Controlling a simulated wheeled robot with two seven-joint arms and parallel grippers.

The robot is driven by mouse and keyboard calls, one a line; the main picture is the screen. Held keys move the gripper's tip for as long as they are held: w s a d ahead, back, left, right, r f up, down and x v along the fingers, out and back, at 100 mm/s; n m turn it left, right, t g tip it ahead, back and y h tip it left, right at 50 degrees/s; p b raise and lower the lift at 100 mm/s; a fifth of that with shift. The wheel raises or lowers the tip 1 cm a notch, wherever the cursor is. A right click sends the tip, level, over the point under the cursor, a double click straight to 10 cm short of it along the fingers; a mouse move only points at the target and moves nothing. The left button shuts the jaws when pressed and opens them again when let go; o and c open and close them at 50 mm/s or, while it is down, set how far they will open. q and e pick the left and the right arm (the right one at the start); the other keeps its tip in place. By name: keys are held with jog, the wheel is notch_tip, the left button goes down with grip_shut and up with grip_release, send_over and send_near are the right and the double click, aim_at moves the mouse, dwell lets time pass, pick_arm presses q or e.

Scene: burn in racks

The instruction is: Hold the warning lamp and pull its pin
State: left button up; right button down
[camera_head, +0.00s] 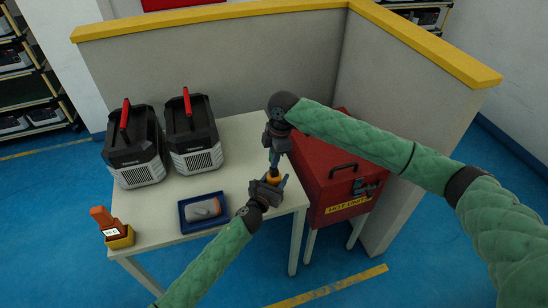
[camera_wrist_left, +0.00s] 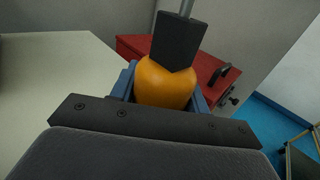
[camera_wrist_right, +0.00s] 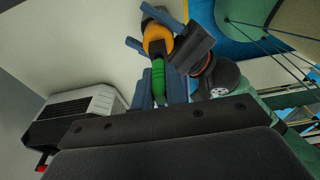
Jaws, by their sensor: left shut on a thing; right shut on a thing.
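The orange body of the warning lamp (camera_head: 273,180) is held above the table's right edge. My left gripper (camera_wrist_left: 166,88) is shut on it, blue fingers on both sides. In the left wrist view a black block with a grey rod (camera_wrist_left: 178,38) stands over the orange body. My right gripper (camera_wrist_right: 158,92) is above the left one and is shut on a green piece (camera_wrist_right: 158,80). The green piece lines up with the orange body and appears to meet it. I take it for the pin's grip, but cannot tell whether the pin is still inside.
The white table (camera_head: 165,205) carries two black-and-grey units (camera_head: 135,150) with red handles, a blue tray (camera_head: 185,221) holding a grey device, and an orange device in a yellow holder (camera_head: 122,240). A red box (camera_head: 318,190) stands right of the table, before a yellow-topped partition (camera_head: 430,45).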

jog(key=shift+r, duration=0.1)
jog(key=shift+r, duration=1.6)
pick_arm(q)
jog(key=o, duration=1.2)
jog(key=v, duration=1.2)
